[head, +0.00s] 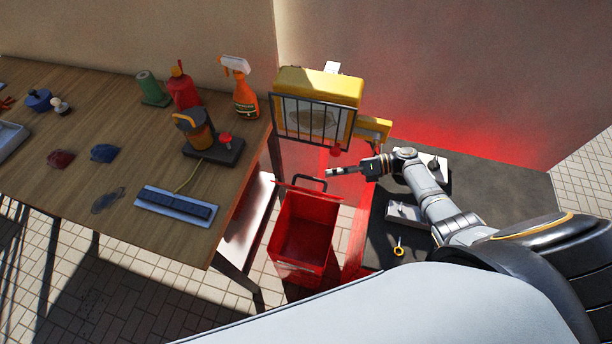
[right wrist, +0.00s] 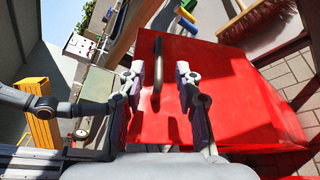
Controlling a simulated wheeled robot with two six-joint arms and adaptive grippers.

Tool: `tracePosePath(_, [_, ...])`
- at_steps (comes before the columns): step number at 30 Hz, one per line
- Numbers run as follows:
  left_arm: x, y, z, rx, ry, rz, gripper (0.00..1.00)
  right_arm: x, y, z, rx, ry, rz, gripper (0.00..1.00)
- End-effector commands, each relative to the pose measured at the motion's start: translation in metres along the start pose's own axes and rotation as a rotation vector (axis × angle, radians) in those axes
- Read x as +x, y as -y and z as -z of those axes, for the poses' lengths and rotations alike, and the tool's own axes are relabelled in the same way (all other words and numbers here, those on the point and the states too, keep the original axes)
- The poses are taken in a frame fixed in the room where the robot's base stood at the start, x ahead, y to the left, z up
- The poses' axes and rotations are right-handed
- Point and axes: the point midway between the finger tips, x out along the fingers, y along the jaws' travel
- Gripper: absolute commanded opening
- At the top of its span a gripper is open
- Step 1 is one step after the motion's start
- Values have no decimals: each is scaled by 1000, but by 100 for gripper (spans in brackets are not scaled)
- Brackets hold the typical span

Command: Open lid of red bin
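The red bin (head: 300,240) stands on the floor beside the table, and its inside shows from above in the head view. Its red lid (head: 298,189) shows as a thin, nearly edge-on strip at the bin's far rim, raised off the opening. The dark lid handle (head: 311,181) is on the lid's far side. My right gripper (head: 331,172) is just right of the handle. In the right wrist view my right gripper (right wrist: 160,80) is open, with the handle (right wrist: 157,65) between its separated fingers and the red lid (right wrist: 205,75) behind. My left gripper is not in view.
The wooden table (head: 110,185) at left holds bottles, including an orange spray bottle (head: 246,102). A yellow box with a wire front (head: 318,88) stands behind the bin. A dark surface (head: 480,190) lies at right. A red brush (right wrist: 262,25) is near the lid.

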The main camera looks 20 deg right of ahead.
Motion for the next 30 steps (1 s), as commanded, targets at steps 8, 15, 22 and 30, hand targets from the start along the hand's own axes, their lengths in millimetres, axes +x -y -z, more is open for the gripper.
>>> tracePosePath(8, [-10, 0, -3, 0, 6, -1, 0, 60, -2, -2, 1, 1, -4, 34])
tracePosePath(15, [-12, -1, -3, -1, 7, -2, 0, 88, -1, -1, 1, 1, -1, 34])
tracePosePath(22, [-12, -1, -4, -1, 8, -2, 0, 91, 0, 0, 0, 0, 1, 34])
tracePosePath(30, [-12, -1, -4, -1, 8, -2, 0, 91, 0, 0, 0, 0, 0, 7])
